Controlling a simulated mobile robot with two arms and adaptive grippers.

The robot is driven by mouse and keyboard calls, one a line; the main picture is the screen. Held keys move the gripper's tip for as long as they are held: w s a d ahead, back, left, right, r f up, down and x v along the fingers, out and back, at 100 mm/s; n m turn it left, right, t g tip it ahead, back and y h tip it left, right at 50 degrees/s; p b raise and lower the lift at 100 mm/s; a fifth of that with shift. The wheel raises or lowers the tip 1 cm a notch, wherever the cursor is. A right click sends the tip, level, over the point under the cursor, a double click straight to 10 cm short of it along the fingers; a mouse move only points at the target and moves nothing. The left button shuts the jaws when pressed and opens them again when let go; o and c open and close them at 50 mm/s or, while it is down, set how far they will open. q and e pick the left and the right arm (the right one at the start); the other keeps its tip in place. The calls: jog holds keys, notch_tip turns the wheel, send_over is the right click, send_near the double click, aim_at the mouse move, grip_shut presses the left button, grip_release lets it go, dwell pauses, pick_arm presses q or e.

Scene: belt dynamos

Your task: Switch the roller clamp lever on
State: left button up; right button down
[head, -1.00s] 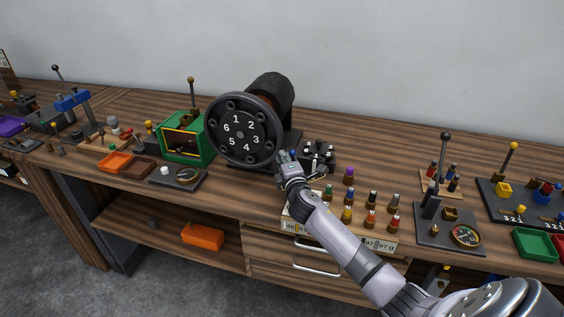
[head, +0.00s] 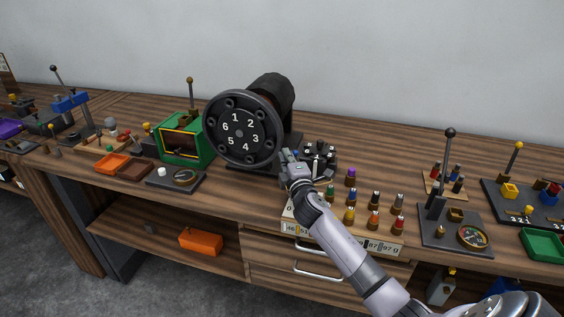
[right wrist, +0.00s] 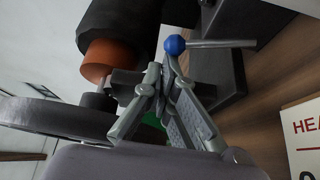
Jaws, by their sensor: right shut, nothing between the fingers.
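A grey lever with a blue ball knob (right wrist: 175,45) shows near the top of the right wrist view; it appears to be the roller clamp lever. Its rod runs to the right from the knob. It sits beside the black dynamo (head: 270,92) with the numbered disc (head: 238,131). My right gripper (head: 287,156) is at the dynamo's lower right. In the right wrist view its fingers (right wrist: 172,82) are together and empty, just below the knob in the picture. I cannot tell whether they touch it. My left gripper is out of view.
A black device with several prongs (head: 319,158) stands close to the right of my gripper. Several coloured pegs (head: 373,220) stand in front on the bench. A green box frame (head: 184,142) is left of the disc. The wall (head: 400,60) is behind.

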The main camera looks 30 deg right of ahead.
jog(key=shift+s+d+f+m+b, duration=0.15)
jog(key=shift+s+d+m+b, duration=0.15)
jog(key=shift+b, duration=0.35)
jog(key=m+b, duration=0.1)
jog(key=s+d+m+t+h+b, duration=0.1)
jog(key=b, duration=0.1)
jog(key=shift+s+d+r+m, duration=0.1)
jog(key=shift+s+r+m, duration=0.1)
jog(key=shift+r+m, duration=0.15)
jog(key=shift+s+d+r, duration=0.25)
jog(key=shift+s+d, duration=0.1)
jog(key=shift+s, duration=0.05)
jog(key=shift+f, duration=0.1)
